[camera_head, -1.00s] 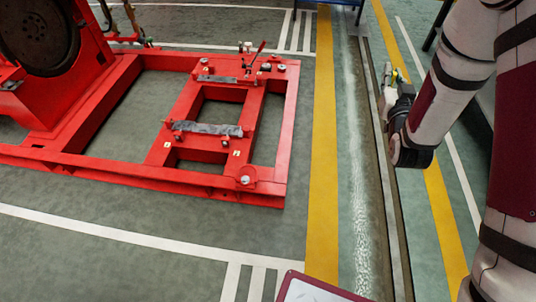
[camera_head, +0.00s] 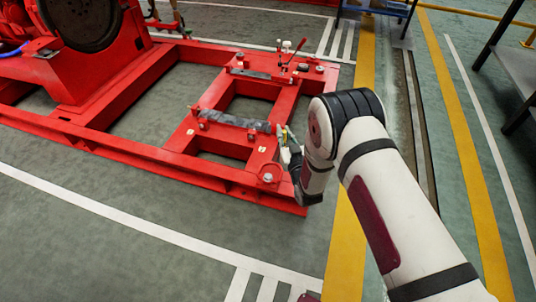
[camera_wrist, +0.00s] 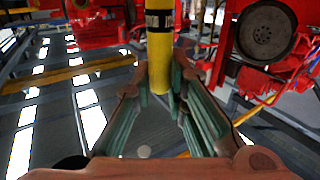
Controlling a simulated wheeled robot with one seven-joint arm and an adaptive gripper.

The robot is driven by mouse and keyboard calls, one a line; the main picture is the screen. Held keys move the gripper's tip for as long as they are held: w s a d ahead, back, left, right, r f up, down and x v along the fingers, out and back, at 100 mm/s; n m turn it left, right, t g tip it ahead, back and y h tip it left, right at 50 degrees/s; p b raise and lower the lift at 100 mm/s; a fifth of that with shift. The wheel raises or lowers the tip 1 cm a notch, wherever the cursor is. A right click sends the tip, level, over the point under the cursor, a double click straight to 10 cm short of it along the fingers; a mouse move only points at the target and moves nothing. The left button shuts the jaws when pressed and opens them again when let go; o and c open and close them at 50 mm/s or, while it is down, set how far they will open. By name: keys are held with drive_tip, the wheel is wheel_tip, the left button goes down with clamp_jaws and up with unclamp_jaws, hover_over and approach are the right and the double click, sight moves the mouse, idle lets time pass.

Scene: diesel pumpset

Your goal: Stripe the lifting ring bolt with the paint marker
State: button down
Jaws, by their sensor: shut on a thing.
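My gripper (camera_wrist: 158,92) is shut on the yellow paint marker (camera_wrist: 160,62), which stands between its green-padded fingers in the wrist view. The marker has a dark band and a pale printed band; its far end runs out of the top of the picture. In the head view my gripper (camera_head: 288,146) is small and partly hidden by my arm, near the right side of the red frame. A pale round fitting (camera_head: 268,178) sits on the frame's near right corner, left of my gripper. I cannot tell whether it is the lifting ring bolt.
The red base frame (camera_head: 225,188) lies on the floor with open bays. A grey strip (camera_head: 235,121) lies across it, and a red-handled lever (camera_head: 295,52) and several small fittings stand at its far end. A table (camera_head: 503,62) stands at right. Floor near the frame is clear.

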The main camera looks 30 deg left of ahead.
drive_tip(key=s+a+f+g+y+b, duration=0.1)
drive_tip(key=s+a+f, duration=0.2)
drive_tip(key=a+f, duration=0.1)
drive_tip(key=shift+s+a+f+n, duration=0.15)
drive_tip(key=shift+s+f+n, duration=0.25)
drive_tip(key=shift+f, duration=0.45)
drive_tip(key=shift+d+b, duration=0.2)
drive_tip(key=shift+b, duration=0.1)
drive_tip(key=shift+f+b, duration=0.9)
drive_tip(key=shift+f, duration=1.4)
drive_tip(key=shift+w+a, duration=0.15)
drive_tip(key=shift+f, duration=0.2)
drive_tip(key=shift+s+d, duration=0.35)
drive_tip(key=shift+s, duration=0.2)
idle(0.3)
